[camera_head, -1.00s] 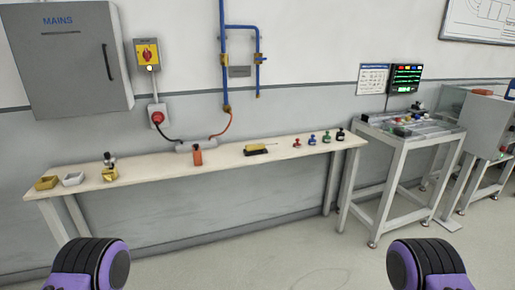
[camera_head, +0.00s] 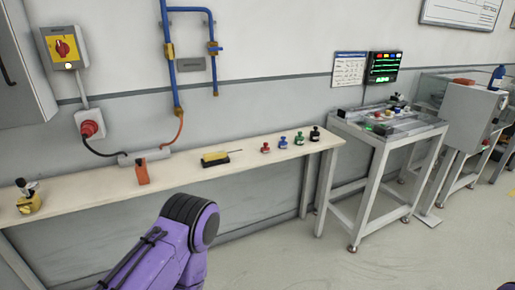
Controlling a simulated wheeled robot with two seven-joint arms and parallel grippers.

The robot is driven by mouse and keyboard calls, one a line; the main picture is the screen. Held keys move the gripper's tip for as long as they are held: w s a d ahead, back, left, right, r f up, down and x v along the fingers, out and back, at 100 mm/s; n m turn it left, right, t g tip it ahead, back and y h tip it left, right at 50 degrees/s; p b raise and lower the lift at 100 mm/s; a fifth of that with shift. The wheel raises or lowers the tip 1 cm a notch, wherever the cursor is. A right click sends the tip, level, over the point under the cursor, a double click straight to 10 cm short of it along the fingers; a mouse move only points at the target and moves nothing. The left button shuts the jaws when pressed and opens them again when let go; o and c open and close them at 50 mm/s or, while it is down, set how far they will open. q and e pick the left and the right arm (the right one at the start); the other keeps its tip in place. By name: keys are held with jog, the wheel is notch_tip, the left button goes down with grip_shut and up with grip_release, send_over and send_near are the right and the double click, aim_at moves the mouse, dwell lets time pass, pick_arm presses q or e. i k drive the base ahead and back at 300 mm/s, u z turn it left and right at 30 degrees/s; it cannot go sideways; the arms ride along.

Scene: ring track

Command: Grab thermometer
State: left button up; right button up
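A yellow tool with a thin dark rod pointing right (camera_head: 217,157) lies on a black stand on the long bench; it may be the thermometer, but it is too small to be sure. An orange upright device (camera_head: 142,172) stands left of it on the bench. My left arm comes in from the lower left, and its purple links with a black ringed joint show in front of the bench, apart from these things. Neither of my grippers is in view.
The long pale bench (camera_head: 90,187) holds a yellow block with a dark-topped item (camera_head: 28,200) at left and several small coloured bottles (camera_head: 282,142) at right. A grey-framed table (camera_head: 385,133) with a clear-sided tray stands to the right. The floor (camera_head: 330,265) in front is clear.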

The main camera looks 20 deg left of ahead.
aim_at(208, 157)
jog(key=z, duration=0.2)
jog(key=i, duration=1.1)
jog(key=u, duration=0.6)
jog(key=i, duration=0.85)
jog(key=u, duration=0.7)
